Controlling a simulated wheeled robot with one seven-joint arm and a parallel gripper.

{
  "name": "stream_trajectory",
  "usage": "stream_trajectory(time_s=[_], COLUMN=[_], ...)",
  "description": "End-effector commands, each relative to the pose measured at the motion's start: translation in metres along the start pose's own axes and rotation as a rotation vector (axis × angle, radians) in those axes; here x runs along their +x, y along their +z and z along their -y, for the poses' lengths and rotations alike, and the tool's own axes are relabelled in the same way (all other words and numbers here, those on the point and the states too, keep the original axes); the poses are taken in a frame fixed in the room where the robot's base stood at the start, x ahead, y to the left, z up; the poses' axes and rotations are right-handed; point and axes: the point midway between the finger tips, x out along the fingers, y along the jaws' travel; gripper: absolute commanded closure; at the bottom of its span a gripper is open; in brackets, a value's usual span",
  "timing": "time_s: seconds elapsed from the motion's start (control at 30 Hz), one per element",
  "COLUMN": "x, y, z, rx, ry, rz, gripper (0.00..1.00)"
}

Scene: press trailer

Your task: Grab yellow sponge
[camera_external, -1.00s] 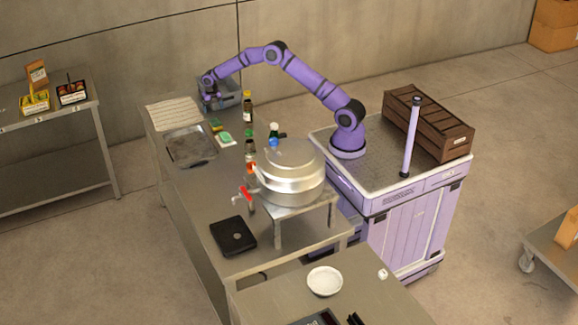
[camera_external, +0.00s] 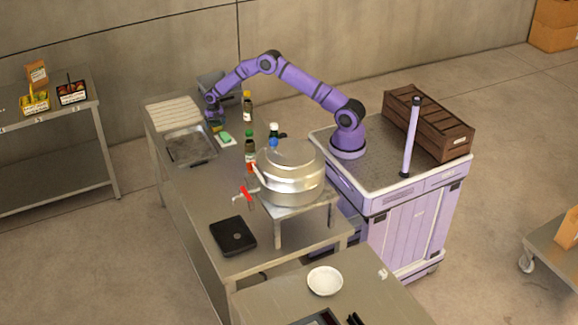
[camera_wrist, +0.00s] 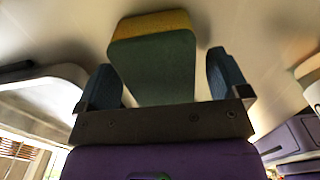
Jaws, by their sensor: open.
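The yellow sponge (camera_wrist: 152,24) has a dark green side and fills the middle of the wrist view. It stands between the two blue fingers of my gripper (camera_wrist: 164,72), with a gap on each side. My gripper is open and not closed on it. In the external view my gripper (camera_external: 212,112) is low over the far end of the steel table, at the sponge (camera_external: 217,127), which is partly hidden by it.
A green and white block (camera_external: 225,139) lies just in front of the sponge. A metal tray (camera_external: 190,147) is to the left, and a dark bottle (camera_external: 247,107) stands to the right. A grey bin (camera_external: 210,82) is behind my gripper. A large pot (camera_external: 292,178) stands nearer the camera.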

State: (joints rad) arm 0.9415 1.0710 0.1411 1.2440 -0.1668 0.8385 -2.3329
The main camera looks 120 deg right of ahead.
Motion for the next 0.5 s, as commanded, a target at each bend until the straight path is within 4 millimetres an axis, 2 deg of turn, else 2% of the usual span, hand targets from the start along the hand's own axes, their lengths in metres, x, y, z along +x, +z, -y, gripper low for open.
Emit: stream_trajectory(time_s=[0.13, 0.37, 0.5], x=[-0.0008, -0.001, -0.0011], y=[0.0002, 0.0002, 0.0002], z=[-0.0002, -0.0003, -0.0003], rx=[0.0, 0.0, 0.0], ry=[0.001, 0.001, 0.001], rz=[0.001, 0.001, 0.001], gripper=[0.06, 0.59, 0.59])
